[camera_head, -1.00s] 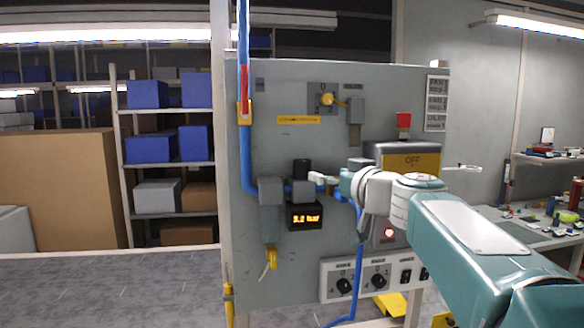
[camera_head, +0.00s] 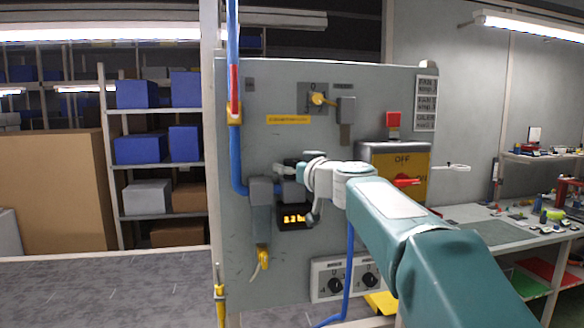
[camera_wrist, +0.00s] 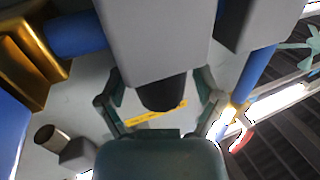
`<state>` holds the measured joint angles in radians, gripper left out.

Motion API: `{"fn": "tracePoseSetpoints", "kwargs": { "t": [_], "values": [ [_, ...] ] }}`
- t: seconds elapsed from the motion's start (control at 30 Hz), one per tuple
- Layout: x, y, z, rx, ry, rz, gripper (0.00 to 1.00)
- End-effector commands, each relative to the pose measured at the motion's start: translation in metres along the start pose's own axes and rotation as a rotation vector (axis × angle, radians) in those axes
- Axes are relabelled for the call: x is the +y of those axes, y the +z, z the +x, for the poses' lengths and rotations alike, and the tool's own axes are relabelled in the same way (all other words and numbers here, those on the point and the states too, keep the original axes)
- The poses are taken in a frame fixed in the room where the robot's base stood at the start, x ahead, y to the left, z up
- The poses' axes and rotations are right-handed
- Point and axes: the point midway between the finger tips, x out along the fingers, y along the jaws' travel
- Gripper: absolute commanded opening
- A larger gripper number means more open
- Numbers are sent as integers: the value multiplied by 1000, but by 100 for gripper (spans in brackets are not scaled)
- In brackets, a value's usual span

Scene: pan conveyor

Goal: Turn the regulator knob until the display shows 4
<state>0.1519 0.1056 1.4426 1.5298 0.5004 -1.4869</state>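The regulator's black knob (camera_wrist: 163,92) shows in the wrist view, under a grey block-shaped regulator body (camera_wrist: 155,35). My gripper (camera_wrist: 161,80) has its two fingers spread on either side of the knob, with visible gaps. In the head view my gripper (camera_head: 289,167) is at the top of the regulator and mostly hides the knob. The display (camera_head: 293,217) below it glows orange. Its digits are partly covered by my wrist and too blurred to read surely; they look like 1.1.
A blue pipe (camera_head: 236,150) runs down the panel's left side. A switch box marked OFF with a red handle (camera_head: 407,181) is right of my wrist. Rotary switches (camera_head: 335,284) are below. A yellow connector (camera_head: 263,257) hangs at lower left.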

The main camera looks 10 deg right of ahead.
Motion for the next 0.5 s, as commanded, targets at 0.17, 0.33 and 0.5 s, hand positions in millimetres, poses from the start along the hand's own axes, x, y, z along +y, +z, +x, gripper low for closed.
{"fn": "tracePoseSetpoints", "kwargs": {
  "t": [0.17, 0.33, 0.5],
  "values": [
    [0, 0, 0, 0, 0, 0, 8],
    [0, 0, 0, 0, 1, 1, 8],
    [-1, 0, 0, 1, 22, 1, 8]
  ]
}}
